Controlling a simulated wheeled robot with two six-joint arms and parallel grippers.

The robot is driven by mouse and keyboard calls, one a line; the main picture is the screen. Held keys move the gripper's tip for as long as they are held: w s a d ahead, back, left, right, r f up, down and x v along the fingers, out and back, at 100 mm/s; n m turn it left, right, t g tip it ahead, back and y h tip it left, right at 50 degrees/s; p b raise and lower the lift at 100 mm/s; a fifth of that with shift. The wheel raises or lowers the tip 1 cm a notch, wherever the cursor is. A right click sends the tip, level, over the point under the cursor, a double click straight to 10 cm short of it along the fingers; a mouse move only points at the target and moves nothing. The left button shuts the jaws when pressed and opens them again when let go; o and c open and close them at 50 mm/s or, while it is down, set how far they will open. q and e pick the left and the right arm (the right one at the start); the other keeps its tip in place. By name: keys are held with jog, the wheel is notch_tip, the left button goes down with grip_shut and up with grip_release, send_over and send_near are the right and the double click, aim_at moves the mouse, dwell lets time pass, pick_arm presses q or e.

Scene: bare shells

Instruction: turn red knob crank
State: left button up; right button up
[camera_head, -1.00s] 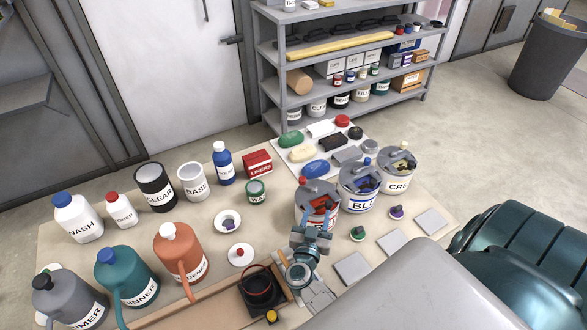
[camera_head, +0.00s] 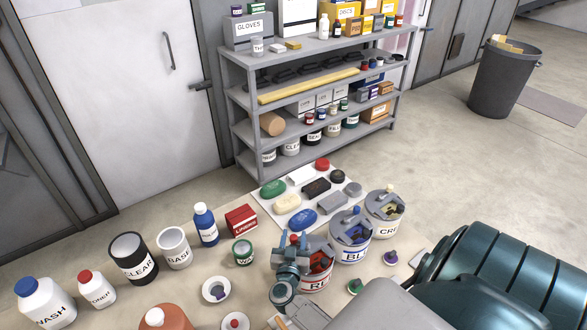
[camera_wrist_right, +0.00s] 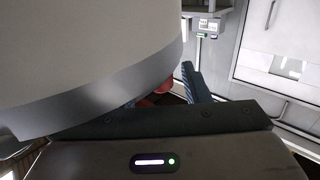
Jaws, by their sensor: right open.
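The RED paint can (camera_head: 318,283) stands at the front of a row of three lidded cans. A small red knob (camera_head: 294,238) shows above the can's left side, at my right gripper (camera_head: 291,250). The gripper is open, with its fingers around or just in front of the knob; contact cannot be told. It hides the crank's arm and part of the lid. In the right wrist view, a red piece (camera_wrist_right: 164,83) shows beside a dark finger (camera_wrist_right: 193,82), partly behind a large pale curved body (camera_wrist_right: 85,65). My left gripper is out of view.
The BLUE can (camera_head: 351,252) and CREAM can (camera_head: 386,225) stand close behind, to the right, with similar crank lids. A green-labelled tin (camera_head: 243,252) and a white dish (camera_head: 216,290) are to the left.

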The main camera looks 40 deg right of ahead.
jog(key=shift+w+d, duration=0.1)
jog(key=shift+w, duration=0.1)
jog(key=c, duration=0.8)
grip_shut()
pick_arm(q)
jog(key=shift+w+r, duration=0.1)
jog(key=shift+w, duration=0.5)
